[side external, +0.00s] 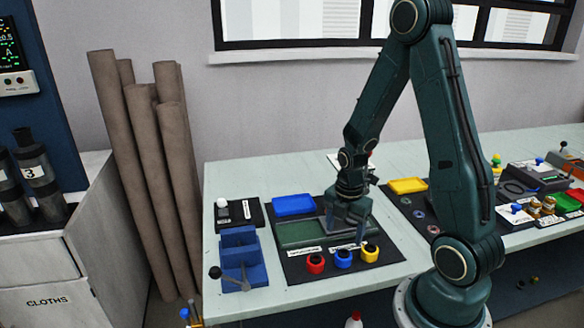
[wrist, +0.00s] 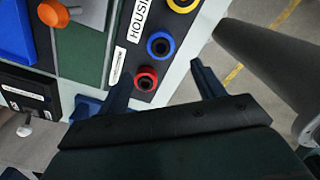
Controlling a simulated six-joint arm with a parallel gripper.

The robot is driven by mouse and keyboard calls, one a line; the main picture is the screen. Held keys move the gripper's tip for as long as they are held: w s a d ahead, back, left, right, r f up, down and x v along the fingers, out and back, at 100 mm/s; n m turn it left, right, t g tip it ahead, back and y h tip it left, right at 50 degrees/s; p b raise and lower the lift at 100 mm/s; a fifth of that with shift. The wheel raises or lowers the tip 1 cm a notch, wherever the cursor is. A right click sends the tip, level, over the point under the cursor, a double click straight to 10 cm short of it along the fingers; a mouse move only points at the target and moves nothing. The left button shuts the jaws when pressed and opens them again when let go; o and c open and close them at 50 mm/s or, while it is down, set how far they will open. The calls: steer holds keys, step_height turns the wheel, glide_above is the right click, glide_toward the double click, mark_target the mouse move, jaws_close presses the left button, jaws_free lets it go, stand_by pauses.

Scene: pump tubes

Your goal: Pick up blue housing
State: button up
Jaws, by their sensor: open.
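The blue housing (side external: 343,258) is a short ring with a dark opening. It stands on a black mat between the red housing (side external: 315,263) and the yellow housing (side external: 370,252). In the wrist view the blue housing (wrist: 159,45) shows between the fingers, near the tip level, with the red housing (wrist: 146,79) closer to the palm and the yellow housing (wrist: 182,4) at the top edge. My gripper (side external: 346,238) is open and empty, pointing down above the mat, behind the housings in the side view. Its spread fingers (wrist: 164,62) also show in the wrist view.
A green panel (side external: 298,235) and a blue tray (side external: 293,205) lie behind the housings. A blue vise-like fixture (side external: 239,257) stands left. A yellow tray (side external: 408,186) and several small parts lie right. The table's front edge is close to the housings.

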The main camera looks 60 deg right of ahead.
mark_target(343, 253)
steer(key=shift+f, duration=2.1)
steer(key=shift+f, duration=0.1)
steer(key=shift+s+d+f, duration=0.15)
steer(key=shift+f, duration=2.35)
steer(key=c, duration=1.1)
steer(key=shift+r, duration=0.15)
step_height(343, 253, up, 20)
